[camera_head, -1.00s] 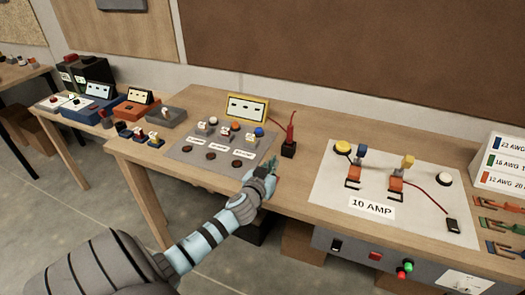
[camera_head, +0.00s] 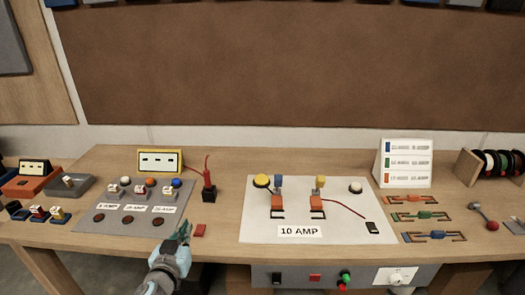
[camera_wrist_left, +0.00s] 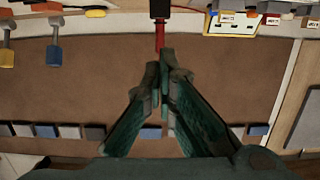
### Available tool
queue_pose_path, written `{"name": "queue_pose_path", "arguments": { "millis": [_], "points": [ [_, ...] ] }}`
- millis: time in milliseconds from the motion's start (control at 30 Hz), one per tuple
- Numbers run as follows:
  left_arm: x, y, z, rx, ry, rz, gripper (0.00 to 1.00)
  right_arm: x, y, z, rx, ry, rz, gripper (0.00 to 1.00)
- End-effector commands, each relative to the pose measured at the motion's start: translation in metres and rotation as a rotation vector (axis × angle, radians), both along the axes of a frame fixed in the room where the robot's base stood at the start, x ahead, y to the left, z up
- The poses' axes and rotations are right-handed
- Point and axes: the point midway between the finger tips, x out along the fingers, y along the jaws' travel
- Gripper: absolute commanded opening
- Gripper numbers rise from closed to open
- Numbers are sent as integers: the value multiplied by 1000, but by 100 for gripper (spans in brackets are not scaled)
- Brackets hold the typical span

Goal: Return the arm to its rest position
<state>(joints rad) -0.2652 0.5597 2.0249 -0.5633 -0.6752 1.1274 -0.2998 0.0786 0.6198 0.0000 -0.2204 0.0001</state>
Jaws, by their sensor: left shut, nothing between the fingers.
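My left gripper (camera_head: 184,232) is dark green and sits at the front edge of the wooden bench, beside the grey panel with the labelled switches. In the left wrist view the gripper (camera_wrist_left: 166,52) has its two fingertips together, with nothing between them. A red probe on a black block (camera_head: 209,192) stands behind the gripper on the bench; it shows beyond the fingertips in the left wrist view (camera_wrist_left: 160,32). A small red piece (camera_head: 200,230) lies just right of the gripper. My right gripper is in neither view.
The wooden bench (camera_head: 225,160) holds a grey switch panel (camera_head: 120,232), a yellow-framed display (camera_head: 160,161) and a white "10 AMP" board (camera_head: 255,228). A white label stand (camera_head: 405,163), wire pieces and a spool rack (camera_head: 490,165) are at right. Bare wood lies behind the board.

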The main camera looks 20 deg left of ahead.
Motion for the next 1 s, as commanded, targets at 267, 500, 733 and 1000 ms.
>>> {"name": "queue_pose_path", "arguments": {
  "millis": [267, 500, 733, 1000],
  "points": [
    [-39, -17, -42, -14, 201, 58, 0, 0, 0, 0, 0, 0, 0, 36],
    [-143, -85, -115, -46, 716, -39, 0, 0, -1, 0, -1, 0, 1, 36],
    [-230, -157, -135, -78, 1062, -321, 0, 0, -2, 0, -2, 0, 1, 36],
    [-227, -149, -251, -94, 1143, -324, 0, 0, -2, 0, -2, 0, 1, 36]
  ]
}}
